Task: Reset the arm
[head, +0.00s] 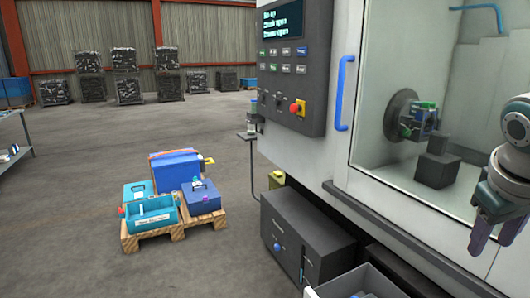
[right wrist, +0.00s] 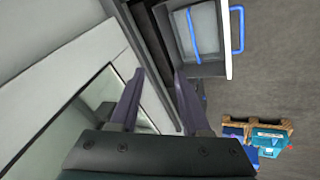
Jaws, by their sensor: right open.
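My right gripper (head: 484,232) hangs at the right edge of the head view, in front of the machine's window (head: 395,150). Its two purple-grey fingers point down and are apart. In the right wrist view the same gripper (right wrist: 158,98) shows its fingers spread with nothing between them. My left gripper is in neither view. Behind the window, a dark round chuck (head: 402,115) with green and blue parts shows inside the machine.
The control panel (head: 288,65) and blue door handle (head: 343,92) stand left of the window. An open grey drawer (head: 362,284) sits below. A pallet (head: 172,234) with blue boxes stands on the floor. A table (head: 14,138) is at far left. Floor between is clear.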

